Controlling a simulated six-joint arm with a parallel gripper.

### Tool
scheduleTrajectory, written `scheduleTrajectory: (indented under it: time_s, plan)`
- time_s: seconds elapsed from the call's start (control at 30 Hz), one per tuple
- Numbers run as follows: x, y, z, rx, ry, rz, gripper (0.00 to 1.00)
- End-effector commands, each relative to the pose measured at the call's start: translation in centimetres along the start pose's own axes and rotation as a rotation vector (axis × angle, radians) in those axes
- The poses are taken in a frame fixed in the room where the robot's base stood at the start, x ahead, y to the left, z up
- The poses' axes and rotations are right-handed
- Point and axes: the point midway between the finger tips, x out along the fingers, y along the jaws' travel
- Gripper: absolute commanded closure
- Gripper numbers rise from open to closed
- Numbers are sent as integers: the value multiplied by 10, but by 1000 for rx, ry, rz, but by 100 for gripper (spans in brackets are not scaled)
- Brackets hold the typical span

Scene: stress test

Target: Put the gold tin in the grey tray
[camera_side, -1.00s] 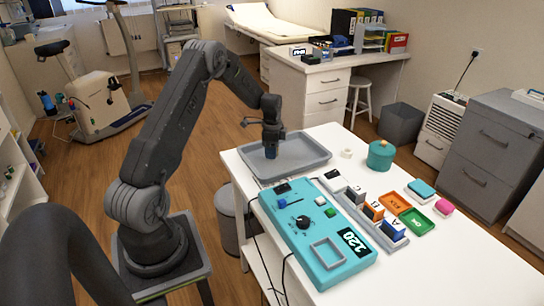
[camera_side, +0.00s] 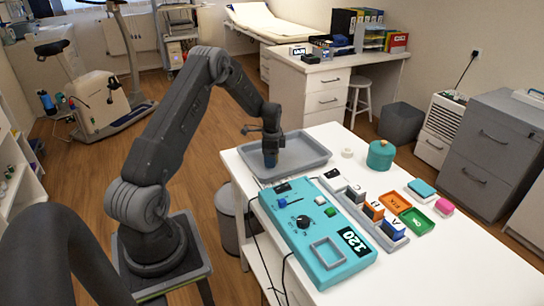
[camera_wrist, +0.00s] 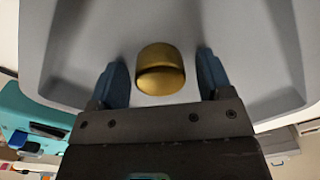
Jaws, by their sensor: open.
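The gold tin (camera_wrist: 160,70) shows in the wrist view between my two blue fingers, with a gap on each side. It appears against the floor of the grey tray (camera_wrist: 85,60), inside its walls. My gripper (camera_wrist: 163,75) is open around the tin. In the side view, my gripper (camera_side: 270,162) points down into the grey tray (camera_side: 312,157), near its left part. The tin is not visible there, hidden by the gripper.
A teal device (camera_side: 318,232) with knob and display stands in front of the tray. A teal round pot (camera_side: 381,155) and a white roll (camera_side: 347,153) are to the tray's right. Small blocks and colored trays (camera_side: 411,210) lie farther right. The table's front right is clear.

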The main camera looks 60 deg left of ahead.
Motion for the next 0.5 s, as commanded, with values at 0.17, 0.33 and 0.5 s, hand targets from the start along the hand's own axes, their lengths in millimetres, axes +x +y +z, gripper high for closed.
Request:
scheduleTrajectory:
  time_s: [0.17, 0.33, 0.5]
  plan:
    - [-7, 0, 0, 0, 1, -2, 27]
    - [-35, -1, 0, 0, 1, -6, 27]
    - [-72, -1, 0, 0, 1, -4, 27]
